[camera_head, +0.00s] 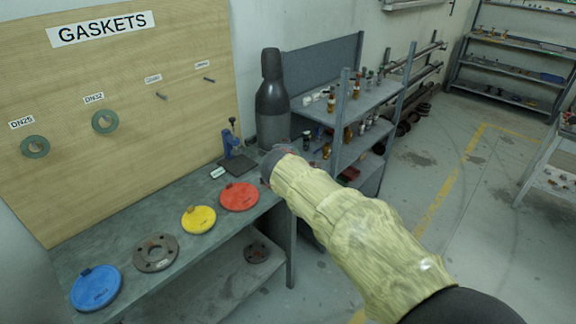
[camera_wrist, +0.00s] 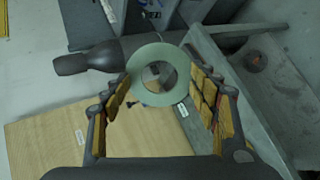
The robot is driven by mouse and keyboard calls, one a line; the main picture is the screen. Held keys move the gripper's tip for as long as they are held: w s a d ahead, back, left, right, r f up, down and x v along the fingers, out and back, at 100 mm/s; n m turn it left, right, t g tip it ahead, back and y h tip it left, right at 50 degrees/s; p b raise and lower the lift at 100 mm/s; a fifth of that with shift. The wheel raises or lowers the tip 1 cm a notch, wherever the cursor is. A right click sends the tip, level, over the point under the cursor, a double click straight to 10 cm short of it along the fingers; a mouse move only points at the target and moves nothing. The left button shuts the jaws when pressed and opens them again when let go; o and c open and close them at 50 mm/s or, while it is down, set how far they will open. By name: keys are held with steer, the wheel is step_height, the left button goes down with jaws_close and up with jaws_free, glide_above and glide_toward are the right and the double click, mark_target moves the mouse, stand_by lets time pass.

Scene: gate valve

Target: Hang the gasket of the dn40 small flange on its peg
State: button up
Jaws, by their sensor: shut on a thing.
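A pale green ring gasket (camera_wrist: 150,99) is held between the two padded fingers of my gripper (camera_wrist: 158,80) in the wrist view. Its open hole faces the camera. In the head view my gripper (camera_head: 274,165) is mostly hidden behind my own sleeved arm, and the gasket does not show there. The wooden board (camera_head: 150,135) carries two bare pegs. The peg (camera_head: 161,96) under the label that appears to read DN40 (camera_head: 152,78) is empty. The other bare peg (camera_head: 209,79) is to its right. Gaskets hang at DN25 (camera_head: 35,155) and DN32 (camera_head: 104,130).
Blue (camera_head: 96,287), yellow (camera_head: 198,219) and red (camera_head: 239,195) discs and a metal flange (camera_head: 156,253) lie on the bench below the board. A blue stand (camera_head: 236,164) and a dark cylinder (camera_head: 272,105) stand near my gripper. Shelving (camera_head: 345,110) stands to the right.

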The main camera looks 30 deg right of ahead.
steer(key=s+a+r+n+t+y, duration=0.1)
steer(key=a+r+n+t+y, duration=0.6)
steer(key=a, duration=0.6)
step_height(320, 180, up, 4)
steer(key=n+y, duration=0.2)
steer(key=y, duration=0.2)
steer(key=shift+a+n+y, duration=0.3)
steer(key=shift+a+n, duration=0.05)
steer(key=shift+n, duration=0.05)
